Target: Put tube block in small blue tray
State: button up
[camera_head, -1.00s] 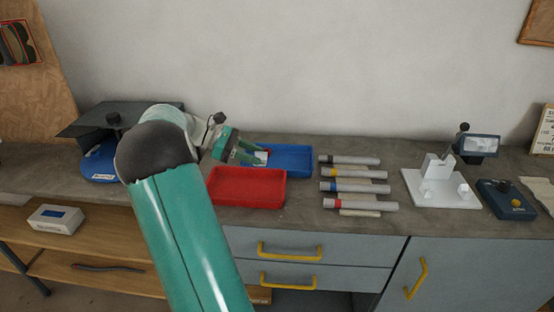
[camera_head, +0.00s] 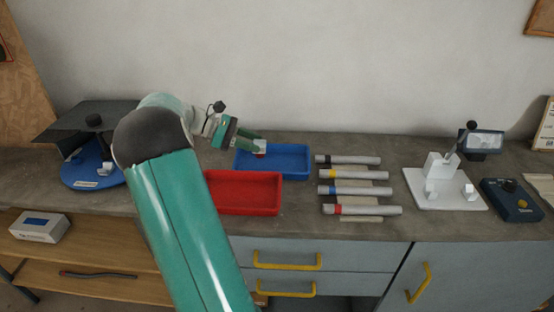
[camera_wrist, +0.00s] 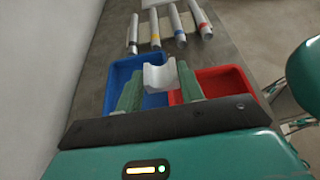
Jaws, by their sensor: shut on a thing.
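The tube block (camera_wrist: 159,76) is a small white piece with a rounded groove in its top. My gripper (camera_wrist: 152,88) is shut on it, one green finger on each side. In the head view the block (camera_head: 260,147) shows small at the gripper's tip (camera_head: 254,146), above the left part of the blue tray (camera_head: 303,175). In the wrist view it overlaps the blue tray (camera_wrist: 119,76), near the side by the red tray. I cannot tell its exact height above the tray floor.
A red tray (camera_head: 243,211) stands in front of the blue tray. Several banded white tubes (camera_head: 355,175) lie to the right. Further right are a white fixture (camera_head: 440,185) and a dark blue device (camera_head: 510,200). A round blue base (camera_head: 90,177) stands at the left.

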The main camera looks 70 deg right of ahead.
jog(key=s+d+f, duration=0.3)
jog(key=s+d, duration=0.1)
jog(key=d, duration=0.1)
send_over(280, 164)
jog(key=a, duration=0.1)
notch_tip(280, 164, down, 5)
jog(key=shift+w+r, duration=0.1)
jog(key=shift+w, duration=0.05)
jog(key=f, duration=0.2)
jog(key=d+f, duration=0.1)
jog(key=shift+s+f, duration=0.25)
jog(key=shift+f, duration=0.05)
jog(key=shift+a+f, duration=0.1)
jog(key=shift+f, duration=0.25)
jog(key=o, duration=1)
jog(key=shift+w, duration=0.1)
jog(key=v, duration=1.2)
